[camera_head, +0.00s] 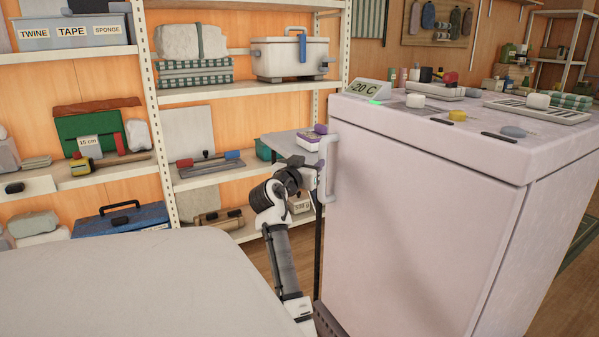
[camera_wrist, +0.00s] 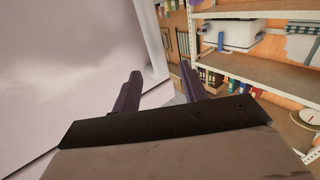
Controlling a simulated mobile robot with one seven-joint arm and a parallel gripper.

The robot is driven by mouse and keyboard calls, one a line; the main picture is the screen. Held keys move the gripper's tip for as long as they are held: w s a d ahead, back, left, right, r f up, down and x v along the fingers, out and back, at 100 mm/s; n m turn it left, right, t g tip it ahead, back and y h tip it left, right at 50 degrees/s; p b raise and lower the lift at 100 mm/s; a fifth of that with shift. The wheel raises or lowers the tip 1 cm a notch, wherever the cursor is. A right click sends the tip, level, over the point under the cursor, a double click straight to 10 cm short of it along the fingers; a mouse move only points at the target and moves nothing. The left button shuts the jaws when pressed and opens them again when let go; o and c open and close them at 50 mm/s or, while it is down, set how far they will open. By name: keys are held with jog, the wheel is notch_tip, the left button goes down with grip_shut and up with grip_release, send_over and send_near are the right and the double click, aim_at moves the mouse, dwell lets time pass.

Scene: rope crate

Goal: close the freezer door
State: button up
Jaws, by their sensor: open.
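The white freezer (camera_head: 420,210) stands at the right in the head view, with a broad, plain front face. A pale vertical handle (camera_head: 329,170) sits at the left edge of this face. I cannot tell from this angle whether the door is ajar. My gripper (camera_head: 314,180) is at the handle's left side, with its fingertips partly hidden. In the wrist view, my gripper's two dark fingers (camera_wrist: 160,76) are apart. The white freezer surface (camera_wrist: 60,70) fills the left side there, and a pale upright strip lies beyond the fingers. Contact with the handle cannot be told.
A pale rounded surface (camera_head: 130,285) fills the lower left. Loaded shelves (camera_head: 240,95) stand behind my arm. Wooden floor shows between the shelves and the freezer.

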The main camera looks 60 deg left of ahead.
jog(key=v, duration=0.5)
jog(key=shift+s+d, duration=0.2)
jog(key=shift+s, duration=0.1)
